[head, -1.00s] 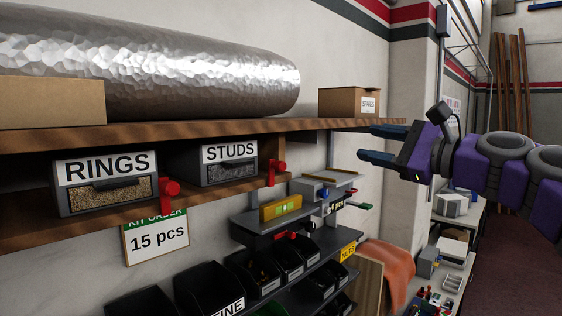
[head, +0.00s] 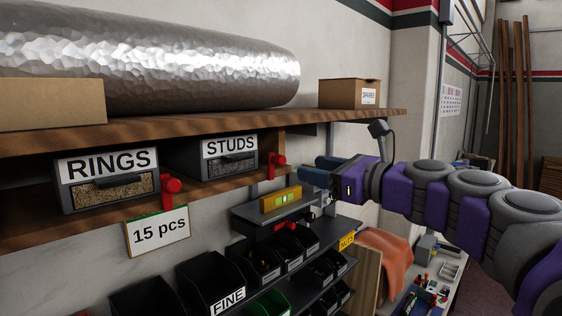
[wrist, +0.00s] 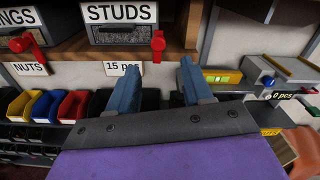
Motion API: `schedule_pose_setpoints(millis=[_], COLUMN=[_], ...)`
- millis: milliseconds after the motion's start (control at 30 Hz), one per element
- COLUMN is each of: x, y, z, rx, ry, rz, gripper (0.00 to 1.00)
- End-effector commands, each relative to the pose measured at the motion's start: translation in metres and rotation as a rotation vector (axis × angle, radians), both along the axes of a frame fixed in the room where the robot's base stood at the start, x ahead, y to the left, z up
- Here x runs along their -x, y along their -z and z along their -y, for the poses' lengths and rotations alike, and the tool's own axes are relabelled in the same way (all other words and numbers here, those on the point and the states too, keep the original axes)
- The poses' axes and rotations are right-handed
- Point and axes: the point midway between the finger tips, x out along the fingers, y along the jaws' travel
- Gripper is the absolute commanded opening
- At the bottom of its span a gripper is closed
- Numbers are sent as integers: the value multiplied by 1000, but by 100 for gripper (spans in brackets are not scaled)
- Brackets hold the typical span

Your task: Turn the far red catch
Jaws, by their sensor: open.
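The far red catch (head: 277,162) is on the shelf front beside the right end of the STUDS drawer (head: 228,157). In the wrist view the catch (wrist: 158,42) hangs down with its knob uppermost, just beyond and between my blue fingertips. My gripper (head: 312,169) is open and empty, to the right of the catch in the head view; it also shows in the wrist view (wrist: 154,66). The fingers appear apart from the catch. A nearer red catch (head: 170,187) is beside the RINGS drawer (head: 110,178).
The wooden shelf (head: 250,128) overhangs the drawers and carries a cardboard box (head: 349,93) and a large silver duct. Below are a yellow level (head: 281,199), a 15 pcs card (head: 158,231) and black bins (head: 212,281). Open air lies in front of the shelf.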

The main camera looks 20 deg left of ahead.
Motion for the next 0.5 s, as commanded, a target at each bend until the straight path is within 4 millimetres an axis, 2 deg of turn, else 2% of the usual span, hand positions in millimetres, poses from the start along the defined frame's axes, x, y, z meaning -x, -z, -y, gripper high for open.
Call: schedule_pose_setpoints(millis=[200,400,500], x=[-16,-29,-34], y=[0,0,-1], z=[-42,-73,-82], rx=[3,2,0], ry=[-5,-2,0], rz=[2,2,3], gripper=[50,50,50])
